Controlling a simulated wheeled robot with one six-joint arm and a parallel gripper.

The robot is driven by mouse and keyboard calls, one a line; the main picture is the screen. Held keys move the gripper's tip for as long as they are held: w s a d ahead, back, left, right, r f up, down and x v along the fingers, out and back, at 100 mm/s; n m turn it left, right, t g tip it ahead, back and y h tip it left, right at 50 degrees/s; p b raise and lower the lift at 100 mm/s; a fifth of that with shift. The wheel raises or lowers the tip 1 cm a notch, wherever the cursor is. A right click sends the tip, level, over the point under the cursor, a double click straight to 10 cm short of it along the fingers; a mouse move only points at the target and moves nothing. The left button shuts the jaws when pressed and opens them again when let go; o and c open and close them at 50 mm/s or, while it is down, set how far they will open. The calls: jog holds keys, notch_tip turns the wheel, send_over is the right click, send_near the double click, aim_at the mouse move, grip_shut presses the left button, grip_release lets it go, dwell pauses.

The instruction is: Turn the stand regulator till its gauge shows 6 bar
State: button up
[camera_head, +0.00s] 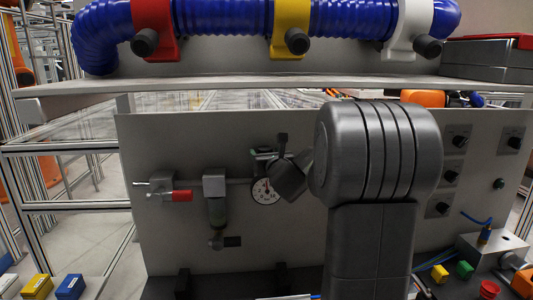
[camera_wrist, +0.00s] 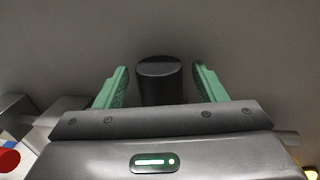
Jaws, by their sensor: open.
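The gauge (camera_head: 265,190) is a round white dial with a red mark, on the grey panel just left of my wrist in the head view. Its needle points roughly upward; the figures are too small to read. In the wrist view a dark round knob (camera_wrist: 160,84) stands between the two green fingers of my gripper (camera_wrist: 160,72). The fingers are open, one on each side of the knob, with a visible gap on both sides. In the head view my gripper (camera_head: 264,153) is just above the gauge, and my wrist hides part of the panel behind it.
A red-handled valve (camera_head: 181,196) and a filter bowl (camera_head: 217,210) sit left of the gauge. A shelf (camera_head: 230,86) with a blue hose (camera_head: 230,17) runs above. Black knobs (camera_head: 450,177) are on the panel's right. Coloured blocks (camera_head: 70,287) lie at the lower left.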

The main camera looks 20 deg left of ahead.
jog(key=c, duration=1)
jog(key=b, duration=0.3)
jog(key=shift+f+m+h, duration=0.3)
jog(key=shift+a+t+b, duration=0.1)
jog(key=shift+t+b, duration=0.2)
jog(key=shift+b, duration=0.3)
jog(key=m+t+h+b, duration=0.1)
jog(key=b, duration=0.4)
jog(key=m+h+b, duration=0.1)
jog(key=b, duration=0.4)
jog(key=shift+s+a+r+t+h+b, duration=0.1)
jog(key=shift+a+t+h+b, duration=0.05)
jog(key=shift+t+h+b, duration=0.2)
jog(key=m+h+b, duration=0.1)
jog(key=b, duration=0.3)
jog(key=shift+s+a+t+h, duration=0.1)
jog(key=shift+t+h, duration=0.15)
jog(key=shift+m+h+b, duration=0.4)
jog(key=shift+h+b, duration=0.1)
jog(key=shift+b, duration=0.35)
jog(key=shift+r+t+h, duration=0.1)
jog(key=shift+t+h, duration=0.2)
